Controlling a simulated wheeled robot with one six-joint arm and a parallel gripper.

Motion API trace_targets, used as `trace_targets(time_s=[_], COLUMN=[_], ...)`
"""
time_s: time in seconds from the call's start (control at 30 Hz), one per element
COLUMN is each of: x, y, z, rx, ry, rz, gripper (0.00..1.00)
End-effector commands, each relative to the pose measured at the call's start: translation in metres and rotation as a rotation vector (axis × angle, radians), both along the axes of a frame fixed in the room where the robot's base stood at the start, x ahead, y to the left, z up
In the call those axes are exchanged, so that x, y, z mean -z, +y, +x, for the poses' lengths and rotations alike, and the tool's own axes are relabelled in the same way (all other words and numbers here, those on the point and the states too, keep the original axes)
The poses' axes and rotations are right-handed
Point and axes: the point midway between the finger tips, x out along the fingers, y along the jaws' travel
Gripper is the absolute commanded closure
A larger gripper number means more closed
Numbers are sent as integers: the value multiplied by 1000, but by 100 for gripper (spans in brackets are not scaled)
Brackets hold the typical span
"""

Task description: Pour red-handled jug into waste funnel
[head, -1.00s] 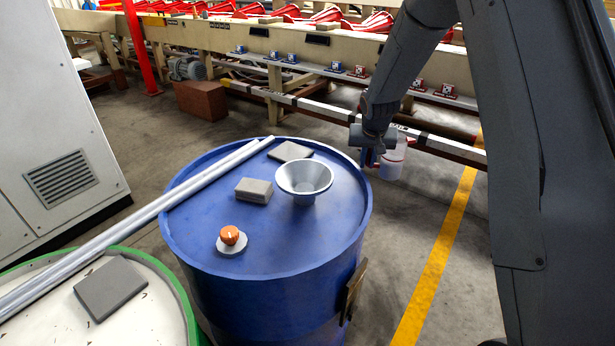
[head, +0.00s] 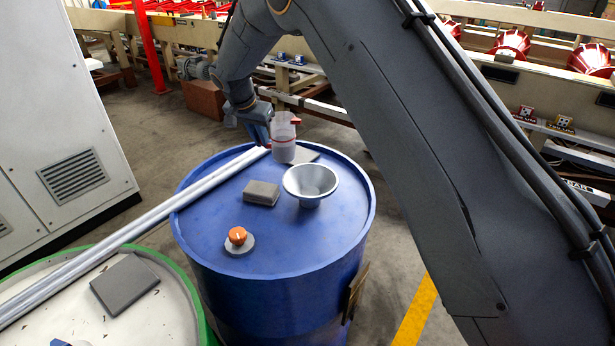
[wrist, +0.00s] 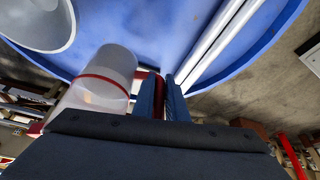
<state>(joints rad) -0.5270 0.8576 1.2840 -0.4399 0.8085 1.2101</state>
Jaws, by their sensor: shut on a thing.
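The red-handled jug (head: 283,140) is a pale, translucent vessel with a red band. It looks upright in the head view, over the far edge of the blue drum. My gripper (head: 263,138) is shut on its red handle, to the left of the jug body. In the wrist view the blue fingers (wrist: 163,100) close on the red handle, and the jug body (wrist: 105,78) is beside them. The waste funnel (head: 311,181), a grey-white cone, stands on the drum top, nearer the camera and right of the jug. The funnel (wrist: 40,22) also shows at the wrist view's upper left. The jug's contents are unclear.
A grey cabinet (head: 60,110) stands left.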

Motion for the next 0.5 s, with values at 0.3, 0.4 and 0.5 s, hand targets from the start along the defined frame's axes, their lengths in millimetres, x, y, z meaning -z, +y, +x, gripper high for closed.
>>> trace_targets(time_s=[0.3, 0.4, 0.5], x=[7, 9, 9], y=[55, 60, 61], z=[-49, -54, -55], rx=[-6, -5, -5], ry=[0, 0, 0], rz=[0, 0, 0], gripper=[100, 100, 100])
